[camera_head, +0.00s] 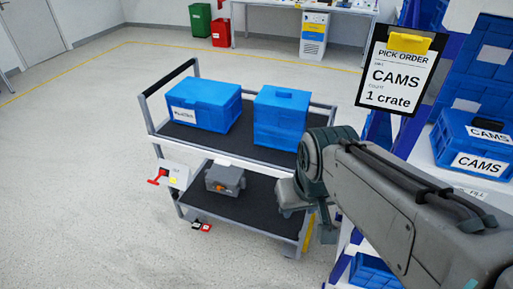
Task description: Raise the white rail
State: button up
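A two-deck cart with a pale grey-white frame stands in the middle of the head view. A pale rail (185,147) runs along the near edge of its upper deck; I cannot tell for sure whether this is the white rail of the task. The fingers are not clear, and the arm hides that corner.
Two blue crates (203,103) (281,118) sit on the upper deck. A grey box (225,179) sits on the lower deck (262,209). A rack with blue CAMS crates (472,142) and a pick-order sign (397,77) stand at right.

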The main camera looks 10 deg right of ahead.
aim_at(223, 159)
jog(key=z, duration=0.25)
jog(key=i, duration=1)
